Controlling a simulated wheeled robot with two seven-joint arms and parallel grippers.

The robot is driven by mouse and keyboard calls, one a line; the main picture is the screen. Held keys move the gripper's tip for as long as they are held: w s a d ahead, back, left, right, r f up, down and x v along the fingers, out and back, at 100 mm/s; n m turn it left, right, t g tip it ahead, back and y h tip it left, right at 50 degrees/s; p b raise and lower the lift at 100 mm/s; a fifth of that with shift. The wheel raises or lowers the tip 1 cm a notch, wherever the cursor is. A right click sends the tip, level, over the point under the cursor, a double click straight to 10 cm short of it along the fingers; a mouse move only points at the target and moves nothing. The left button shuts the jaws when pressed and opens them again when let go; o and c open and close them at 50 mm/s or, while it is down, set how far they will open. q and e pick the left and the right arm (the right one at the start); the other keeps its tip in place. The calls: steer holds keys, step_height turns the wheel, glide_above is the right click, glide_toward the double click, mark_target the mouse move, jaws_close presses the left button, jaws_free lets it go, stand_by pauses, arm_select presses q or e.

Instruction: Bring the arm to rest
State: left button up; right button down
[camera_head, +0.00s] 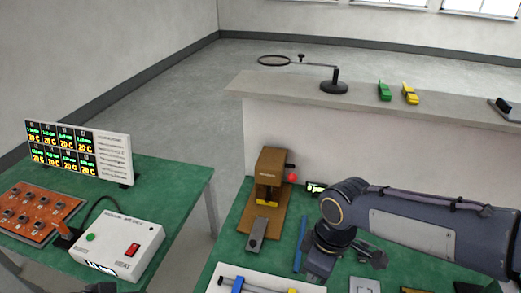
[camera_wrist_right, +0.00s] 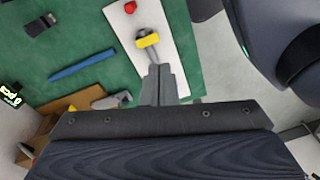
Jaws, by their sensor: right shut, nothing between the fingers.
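My right arm (camera_head: 410,225) comes in from the right in the head view and bends down at the wrist over the green bench. My right gripper (camera_wrist_right: 159,82) shows in the wrist view with its two grey fingers together and nothing between them. In the head view the fingertips are not clearly seen. My left gripper is not clearly seen in either view.
A wooden press (camera_head: 268,185) with a red knob stands left of my right wrist, and a blue pen (camera_head: 300,245) lies nearby. A raised shelf (camera_head: 300,90) runs behind the arm. A second green table (camera_head: 170,185) at left holds a white control box (camera_head: 120,245).

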steer(key=s+d+r+m+t+y, duration=0.2)
steer(key=s+d+m+t, duration=0.3)
steer(key=m, duration=0.8)
steer(key=s+d+r, duration=0.1)
steer(key=s+d, duration=0.2)
steer(key=shift+s+d+r+t, duration=0.25)
steer(key=shift+s+r+t, duration=0.05)
steer(key=shift+t, duration=0.1)
